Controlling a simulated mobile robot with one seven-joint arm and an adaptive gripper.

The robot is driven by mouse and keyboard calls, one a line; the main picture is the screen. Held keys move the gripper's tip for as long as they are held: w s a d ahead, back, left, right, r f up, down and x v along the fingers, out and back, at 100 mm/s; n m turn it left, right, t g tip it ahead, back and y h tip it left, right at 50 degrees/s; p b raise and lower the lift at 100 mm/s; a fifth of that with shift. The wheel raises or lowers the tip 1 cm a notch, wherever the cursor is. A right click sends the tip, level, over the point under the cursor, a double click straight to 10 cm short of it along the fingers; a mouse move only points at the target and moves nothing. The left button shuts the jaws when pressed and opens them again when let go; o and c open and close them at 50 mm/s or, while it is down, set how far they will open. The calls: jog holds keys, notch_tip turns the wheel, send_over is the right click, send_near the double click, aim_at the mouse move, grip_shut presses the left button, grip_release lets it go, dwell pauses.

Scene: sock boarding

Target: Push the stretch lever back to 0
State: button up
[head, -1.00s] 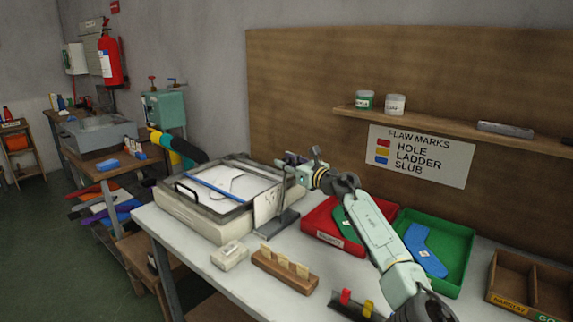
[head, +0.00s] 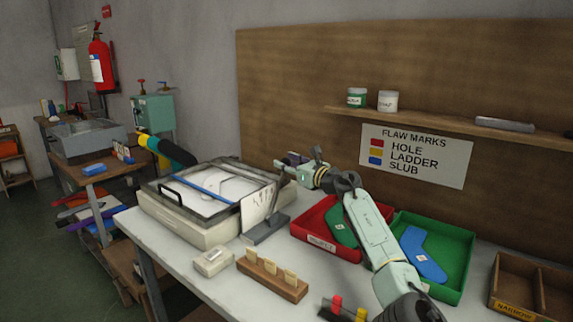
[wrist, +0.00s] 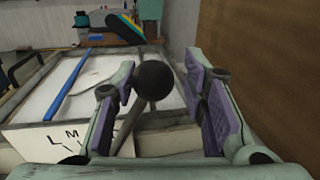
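In the wrist view a lever with a round black knob (wrist: 153,82) and a thin dark rod rises between my gripper's (wrist: 160,95) two fingers. The fingers are apart, with gaps beside the knob; contact is not clear. A white card (wrist: 62,140) with letters L and M stands left of the rod. In the head view my gripper (head: 290,170) is above the back right corner of a framed box (head: 190,226) with a white top and blue bar. The white card (head: 257,209) stands at the box's right side. I cannot make out the knob there.
A red tray (head: 322,246) and a green tray (head: 455,285) holding socks sit under my arm. A wooden block (head: 270,280) with tags and a small pale block (head: 213,262) lie at the bench front. A wooden board wall (head: 300,90) rises behind.

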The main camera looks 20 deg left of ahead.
jog(key=shift+o, duration=0.9)
jog(key=shift+a, duration=0.1)
jog(key=shift+s, duration=0.1)
jog(key=v, duration=0.7)
jog(key=shift+d, duration=0.25)
jog(key=shift+s, duration=0.1)
